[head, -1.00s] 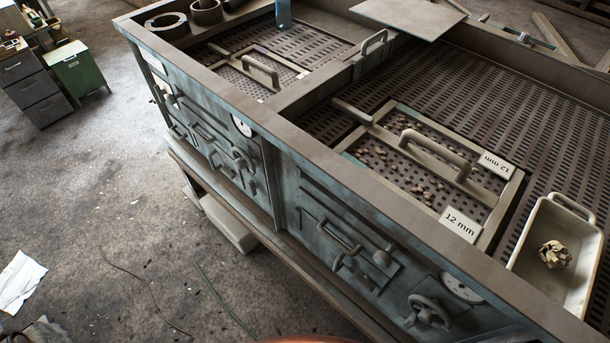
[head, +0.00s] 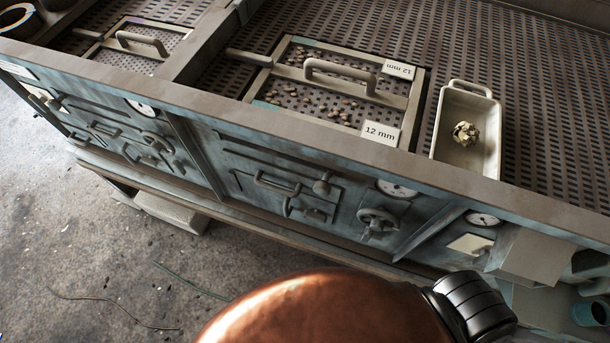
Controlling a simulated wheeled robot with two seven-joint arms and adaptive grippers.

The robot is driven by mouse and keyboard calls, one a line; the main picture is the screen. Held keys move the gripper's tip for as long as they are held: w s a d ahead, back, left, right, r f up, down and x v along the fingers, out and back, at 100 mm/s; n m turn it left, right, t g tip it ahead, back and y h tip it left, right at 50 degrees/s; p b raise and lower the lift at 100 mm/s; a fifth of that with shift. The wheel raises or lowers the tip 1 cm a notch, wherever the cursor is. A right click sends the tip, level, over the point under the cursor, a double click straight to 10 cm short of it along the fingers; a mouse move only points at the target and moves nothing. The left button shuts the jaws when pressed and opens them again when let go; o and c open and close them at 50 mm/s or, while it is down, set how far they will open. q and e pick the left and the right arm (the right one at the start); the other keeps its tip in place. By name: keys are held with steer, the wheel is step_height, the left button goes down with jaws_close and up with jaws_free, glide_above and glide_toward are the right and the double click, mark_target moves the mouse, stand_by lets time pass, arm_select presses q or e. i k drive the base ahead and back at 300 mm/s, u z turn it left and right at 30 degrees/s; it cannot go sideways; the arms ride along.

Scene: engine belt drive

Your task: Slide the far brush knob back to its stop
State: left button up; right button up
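A short grey rod with a rounded end (head: 248,57) lies at the left edge of the near sieve frame (head: 412,112). A similar, smaller rod (head: 88,33) lies beside the farther sieve frame (head: 165,66). Either may be a brush knob; I cannot tell for sure, and no brush shows clearly. The near frame has an arched handle (head: 340,72), a "12 mm" label (head: 381,133) and small stones on its mesh. Neither of my grippers is in view.
A cream tray (head: 438,130) with a crumpled lump (head: 466,134) stands right of the near sieve. The cabinet front carries a handwheel (head: 377,222), latches and gauges (head: 397,189). A rounded copper-coloured part with a black ribbed joint, probably mine, fills the bottom middle.

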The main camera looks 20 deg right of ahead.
mark_target(322, 188)
steer(key=z, duration=2.05)
steer(key=k, duration=0.9)
steer(key=u, duration=1.65)
steer(key=i, duration=0.5)
steer(key=z, duration=0.05)
